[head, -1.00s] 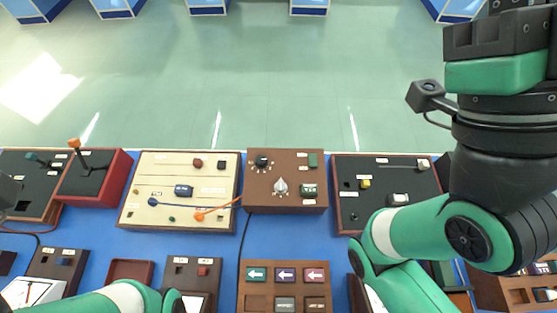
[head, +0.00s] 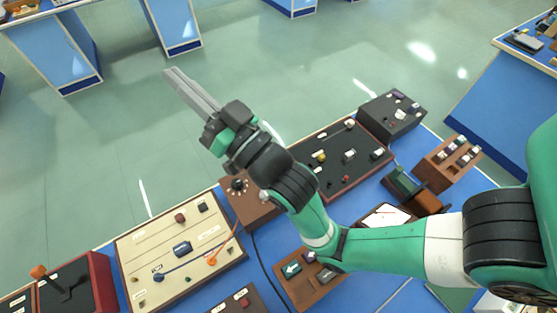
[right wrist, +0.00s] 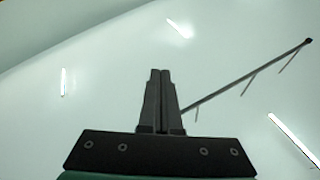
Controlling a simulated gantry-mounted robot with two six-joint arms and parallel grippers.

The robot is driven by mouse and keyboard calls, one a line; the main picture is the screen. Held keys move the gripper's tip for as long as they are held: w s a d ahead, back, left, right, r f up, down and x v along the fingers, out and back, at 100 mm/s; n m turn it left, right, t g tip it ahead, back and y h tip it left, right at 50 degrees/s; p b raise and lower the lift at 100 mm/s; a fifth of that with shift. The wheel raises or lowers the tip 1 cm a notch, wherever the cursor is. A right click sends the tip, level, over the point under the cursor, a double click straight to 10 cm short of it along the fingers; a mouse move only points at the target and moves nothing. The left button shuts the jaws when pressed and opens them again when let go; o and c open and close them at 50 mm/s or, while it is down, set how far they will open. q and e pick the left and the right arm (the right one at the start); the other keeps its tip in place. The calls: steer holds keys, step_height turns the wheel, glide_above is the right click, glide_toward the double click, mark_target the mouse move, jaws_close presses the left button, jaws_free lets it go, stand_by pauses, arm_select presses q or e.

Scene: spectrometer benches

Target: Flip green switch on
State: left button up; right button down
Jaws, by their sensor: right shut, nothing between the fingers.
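My right gripper (head: 173,78) is raised over the bench, its fingers pointing up and left over the open floor. Its fingers are together and empty, as the right wrist view shows too (right wrist: 160,74). The brown panel (head: 235,210) with a dark knob (head: 238,185) stands below my right arm, which covers most of it. I cannot make out a green switch on it now; its right part is hidden. A small green part (head: 188,279) shows on the cream panel (head: 130,250). My left gripper is not in view.
A black panel (head: 335,175) and a dark box (head: 375,125) stand at right along the bench's back edge. A red box with an orange-tipped lever (head: 60,285) stands at lower left. Open floor (head: 110,140) lies behind the bench.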

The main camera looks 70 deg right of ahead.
steer(key=s+d+f+g+h+p, duration=0.1)
steer(key=s+d+f+g+p, duration=0.15)
steer(key=f, duration=0.45)
steer(key=s+d+f+g+p, duration=0.1)
steer(key=s+d+f+g, duration=0.15)
steer(key=f, duration=0.45)
steer(key=s+d+f+g+p, duration=0.3)
steer(key=s+f+g, duration=0.3)
steer(key=s+f, duration=0.7)
steer(key=shift+s+d+f+m+h+p, duration=0.15)
steer(key=shift+s+f+m+h+p, duration=0.2)
steer(key=shift+p, duration=0.4)
steer(key=shift+w, duration=0.15)
steer(key=b+x, duration=0.1)
steer(key=x, duration=0.9)
steer(key=shift+d, duration=0.1)
step_height(320, 180, down, 3)
steer(key=shift+f+b, duration=0.1)
steer(key=shift+b, duration=0.5)
steer(key=shift+s+a+f, duration=0.2)
steer(key=shift+a+f, duration=0.05)
steer(key=shift+f, duration=0.15)
